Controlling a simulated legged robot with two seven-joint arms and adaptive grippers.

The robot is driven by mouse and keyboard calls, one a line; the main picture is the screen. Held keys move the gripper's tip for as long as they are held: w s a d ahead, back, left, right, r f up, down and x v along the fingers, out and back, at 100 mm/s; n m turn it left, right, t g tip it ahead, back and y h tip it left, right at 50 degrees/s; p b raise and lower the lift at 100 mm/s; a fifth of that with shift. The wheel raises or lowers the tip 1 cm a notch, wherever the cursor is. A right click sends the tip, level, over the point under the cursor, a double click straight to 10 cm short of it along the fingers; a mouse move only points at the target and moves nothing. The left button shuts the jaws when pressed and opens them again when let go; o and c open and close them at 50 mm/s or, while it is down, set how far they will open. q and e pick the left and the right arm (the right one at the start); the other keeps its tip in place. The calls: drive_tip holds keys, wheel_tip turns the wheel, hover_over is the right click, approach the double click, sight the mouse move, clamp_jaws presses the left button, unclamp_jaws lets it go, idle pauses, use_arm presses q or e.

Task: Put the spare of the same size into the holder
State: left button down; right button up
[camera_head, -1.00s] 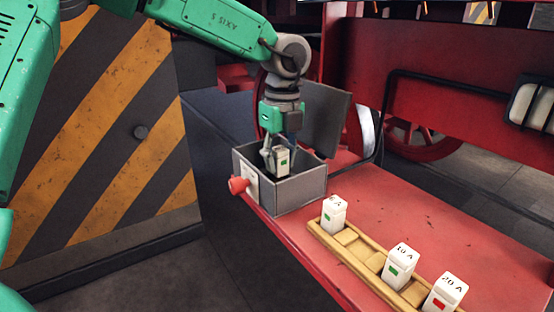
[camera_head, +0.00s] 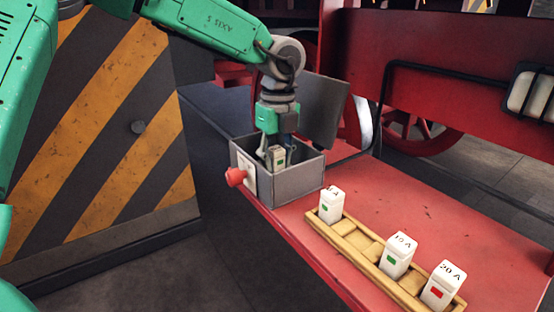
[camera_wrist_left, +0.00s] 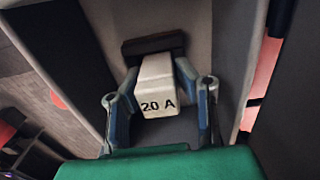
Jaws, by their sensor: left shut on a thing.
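In the left wrist view this fuse (camera_wrist_left: 158,80) reads "20 A" and sits between the two fingers. Its far end meets a dark holder (camera_wrist_left: 153,43) on the box's inside. I cannot tell whether it is fully seated. The wooden rack (camera_head: 352,239) holds a green-marked fuse (camera_head: 331,205), a second green-marked fuse (camera_head: 398,255) and a red-marked "20 A" fuse (camera_head: 441,287). My right gripper is not in view.
The box's lid (camera_head: 323,108) stands open at its back right. A red knob (camera_head: 235,177) sticks out at the box's left. The red running board (camera_head: 420,215) is clear behind the rack. A striped panel (camera_head: 100,130) stands at the left.

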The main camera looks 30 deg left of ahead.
use_arm(q)
drive_tip(key=shift+a+f, duration=0.1)
drive_tip(key=c, duration=1.2)
unclamp_jaws()
drive_tip(key=shift+o, duration=0.2)
drive_tip(key=shift+a, duration=0.1)
drive_tip(key=r, duration=1.1)
drive_tip(key=shift+w+r, duration=0.2)
drive_tip(key=shift+r, duration=0.2)
